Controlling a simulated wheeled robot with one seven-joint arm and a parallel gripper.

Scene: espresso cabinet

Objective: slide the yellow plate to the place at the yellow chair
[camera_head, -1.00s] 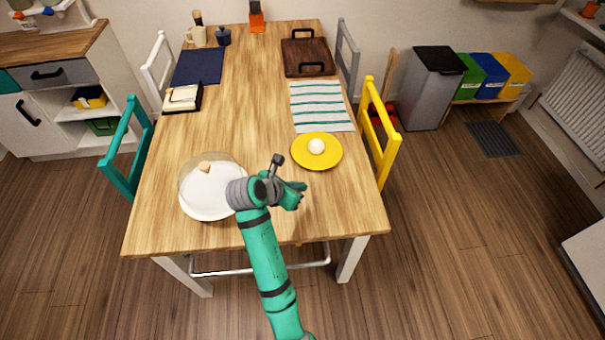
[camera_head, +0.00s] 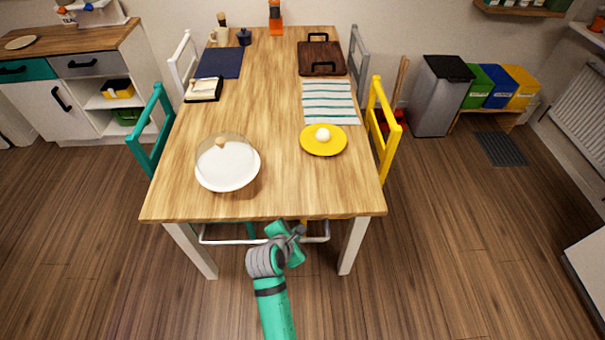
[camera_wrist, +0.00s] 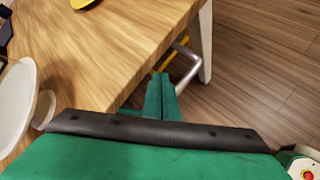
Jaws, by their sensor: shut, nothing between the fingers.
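The yellow plate (camera_head: 311,147) lies on the right side of the wooden table, with a small white ball-like item (camera_head: 323,134) on it. It is just in front of a striped mat (camera_head: 330,101) and to the left of the yellow chair (camera_head: 384,130). My gripper (camera_head: 299,236) is at the table's front edge in the picture, well apart from the plate. In the wrist view my gripper (camera_wrist: 161,80) is shut and empty, and an edge of the yellow plate (camera_wrist: 84,3) shows at the top.
A white plate (camera_head: 230,182) under a clear dome stands on the table's left front. A dark wooden tray (camera_head: 321,58), a dark blue mat (camera_head: 220,63) and a napkin holder (camera_head: 204,89) lie farther back. The table's middle is clear.

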